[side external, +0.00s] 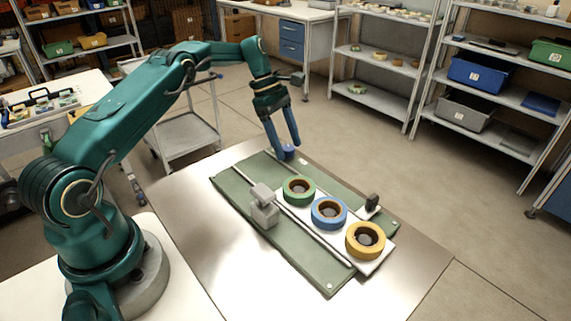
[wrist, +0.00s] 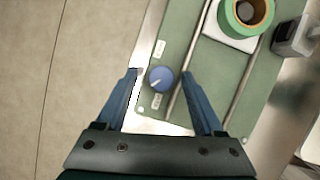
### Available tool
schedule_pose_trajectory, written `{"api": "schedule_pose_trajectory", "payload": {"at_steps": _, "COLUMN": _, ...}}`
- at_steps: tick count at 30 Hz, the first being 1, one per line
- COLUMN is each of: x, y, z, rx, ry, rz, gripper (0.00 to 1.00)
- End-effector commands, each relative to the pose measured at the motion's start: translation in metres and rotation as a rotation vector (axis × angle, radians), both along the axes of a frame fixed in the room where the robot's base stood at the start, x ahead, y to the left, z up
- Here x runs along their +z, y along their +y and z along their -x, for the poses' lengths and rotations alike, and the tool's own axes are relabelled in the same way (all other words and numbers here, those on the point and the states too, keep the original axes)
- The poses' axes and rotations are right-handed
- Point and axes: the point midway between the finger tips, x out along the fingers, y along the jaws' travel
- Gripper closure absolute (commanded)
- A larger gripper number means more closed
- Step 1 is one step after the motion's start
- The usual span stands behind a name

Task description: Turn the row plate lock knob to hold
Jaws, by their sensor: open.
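The lock knob (wrist: 161,78) is round and blue with a white pointer line. It sits at the end of the green base plate (wrist: 190,30). In the wrist view its line runs toward the lower left. One small white label (wrist: 159,48) is above it and another (wrist: 157,101) below it; I cannot read either. My gripper (wrist: 159,74) is open, with one blue finger on each side of the knob and a gap on both sides. In the side view my gripper (side external: 287,149) points down at the knob (side external: 288,153), partly hiding it.
A white row plate (side external: 377,262) on the base plate carries a green reel (side external: 299,181), a blue reel (side external: 317,219) and a yellow reel (side external: 353,247). A grey block (side external: 264,212) and a dark clamp-like part (side external: 372,201) flank it. The metal table around is clear.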

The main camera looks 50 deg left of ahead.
Motion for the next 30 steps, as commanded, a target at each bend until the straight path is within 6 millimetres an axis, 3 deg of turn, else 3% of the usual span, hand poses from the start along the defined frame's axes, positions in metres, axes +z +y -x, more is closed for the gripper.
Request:
{"api": "schedule_pose_trajectory", "payload": {"at_steps": 11, "x": 0.000, "y": -0.001, "z": 0.003, "rx": 0.177, "ry": 0.002, "rz": -0.001, "gripper": 0.30}}
{"api": "schedule_pose_trajectory", "payload": {"at_steps": 24, "x": 0.000, "y": -0.003, "z": 0.006, "rx": 0.542, "ry": 0.002, "rz": -0.001, "gripper": 0.30}}
{"api": "schedule_pose_trajectory", "payload": {"at_steps": 30, "x": 0.036, "y": 0.009, "z": 0.014, "rx": 0.554, "ry": -0.004, "rz": -0.002, "gripper": 0.30}}
